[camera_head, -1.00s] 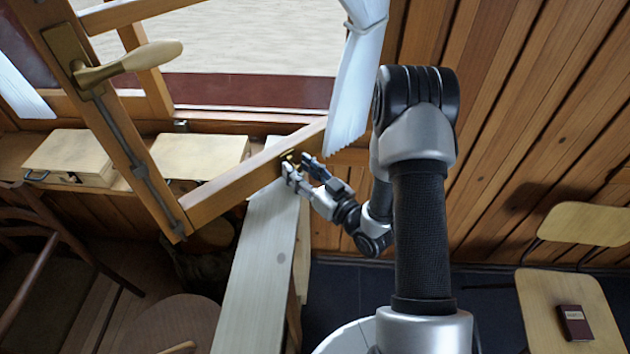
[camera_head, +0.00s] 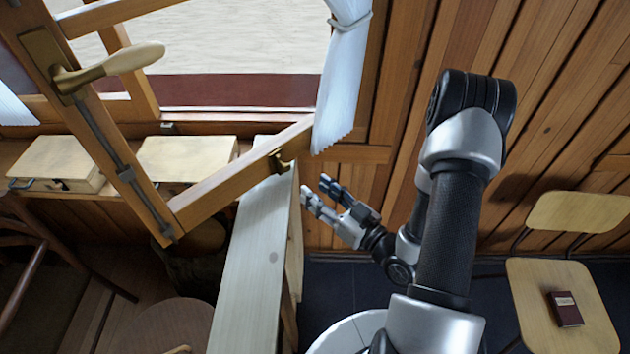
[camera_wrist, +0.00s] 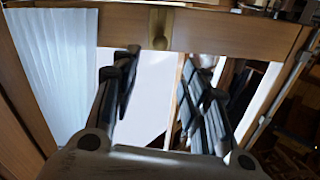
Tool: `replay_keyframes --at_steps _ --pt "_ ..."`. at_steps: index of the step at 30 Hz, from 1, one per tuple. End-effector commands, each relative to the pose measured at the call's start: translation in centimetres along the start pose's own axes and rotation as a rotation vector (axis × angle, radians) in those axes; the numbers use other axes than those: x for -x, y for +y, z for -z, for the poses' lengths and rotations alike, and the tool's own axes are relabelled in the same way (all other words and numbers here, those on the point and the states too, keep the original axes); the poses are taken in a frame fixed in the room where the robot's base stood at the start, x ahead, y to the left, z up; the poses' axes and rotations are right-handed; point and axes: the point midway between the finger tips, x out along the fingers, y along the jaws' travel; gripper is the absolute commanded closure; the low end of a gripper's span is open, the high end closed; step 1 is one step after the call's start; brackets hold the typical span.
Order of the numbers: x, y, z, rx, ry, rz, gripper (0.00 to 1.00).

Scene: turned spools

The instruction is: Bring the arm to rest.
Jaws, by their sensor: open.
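My gripper (camera_head: 317,191) is open and empty in the head view, to the right of the pale narrow tabletop (camera_head: 249,270) and apart from it. Its fingers point up and left, toward the lower part of an open wooden window frame (camera_head: 235,178). A small brass catch (camera_head: 281,161) sits on that frame, a short way off my fingertips. In the wrist view, my two dark fingers (camera_wrist: 160,85) are spread apart with nothing between them, and the brass catch (camera_wrist: 158,27) shows beyond them on the wooden rail.
A brass window handle (camera_head: 110,68) is on the swung-out frame. A white tied curtain (camera_head: 341,85) hangs above my gripper. Two pale wooden boxes (camera_head: 185,158) (camera_head: 58,163) stand on the sill. A chair (camera_head: 562,300) with a dark red book (camera_head: 565,309) is at the right.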

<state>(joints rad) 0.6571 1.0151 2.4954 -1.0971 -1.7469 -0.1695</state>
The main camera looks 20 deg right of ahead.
Motion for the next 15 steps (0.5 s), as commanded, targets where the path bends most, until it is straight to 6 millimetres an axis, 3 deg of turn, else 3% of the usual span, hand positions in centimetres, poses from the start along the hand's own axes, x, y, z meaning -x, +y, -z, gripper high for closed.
replay_keyframes --at_steps 8,15 --pt "-0.2 0.1 0.0 0.013 -0.013 0.002 0.59" --pt "-2.7 1.2 0.3 0.187 -0.238 -0.012 0.59"
